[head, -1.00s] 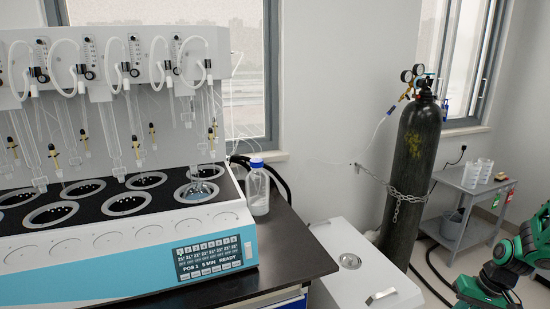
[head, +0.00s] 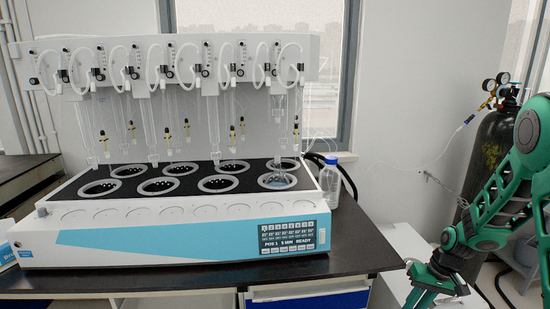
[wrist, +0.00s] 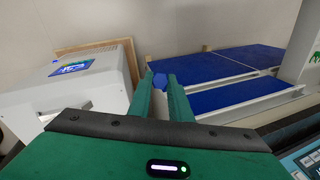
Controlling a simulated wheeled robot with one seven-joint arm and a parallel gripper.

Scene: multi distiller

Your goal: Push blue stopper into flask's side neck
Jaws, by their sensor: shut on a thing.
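The blue stopper (wrist: 160,81) shows in the wrist view between the fingertips of my gripper (wrist: 159,88), which is shut on it. In the head view my green arm is at the right edge and its gripper end is out of the frame. The flask (head: 278,181) appears as clear glass in the front right well of the distiller (head: 190,235), below a hanging glass tube. Its side neck is too small to make out. The stopper is well apart from the flask, which does not show in the wrist view.
A clear bottle with a blue cap (head: 331,181) stands just right of the distiller on the black bench (head: 355,232). A dark gas cylinder (head: 494,150) stands behind my arm. The wrist view shows a white instrument (wrist: 75,100) and blue-topped shelves (wrist: 205,80).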

